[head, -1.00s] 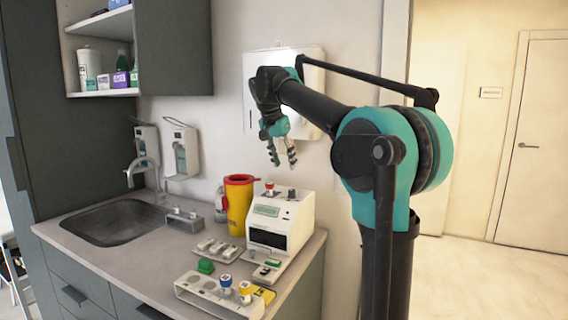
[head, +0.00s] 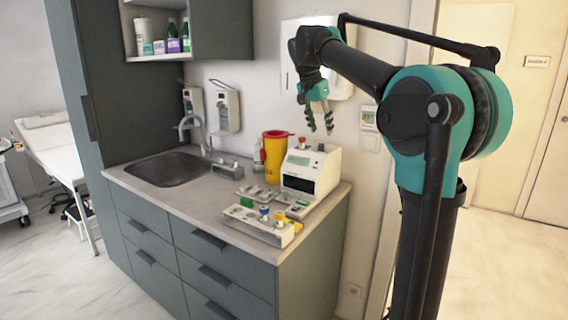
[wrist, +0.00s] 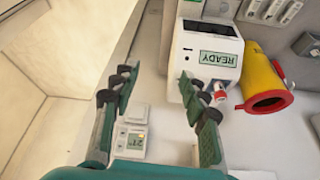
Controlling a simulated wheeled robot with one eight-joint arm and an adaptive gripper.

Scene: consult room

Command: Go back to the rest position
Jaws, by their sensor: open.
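My gripper (head: 319,116) is raised in front of the wall, above the back edge of the counter. Its two fingers are spread apart with nothing between them; they also frame the left and right of the wrist view (wrist: 162,105). Below it stands a white analyzer (head: 309,172) with a screen that reads READY in the wrist view (wrist: 212,58). A red-capped tube (wrist: 219,92) sits at the top of the analyzer. My gripper touches none of these.
A yellow bin with a red lid (head: 274,160) stands left of the analyzer. A rack (head: 252,226) with capped tubes is at the counter's front edge. The sink (head: 170,169) is farther left. A wall cabinet (head: 222,30) hangs above. Open floor lies at right (head: 510,270).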

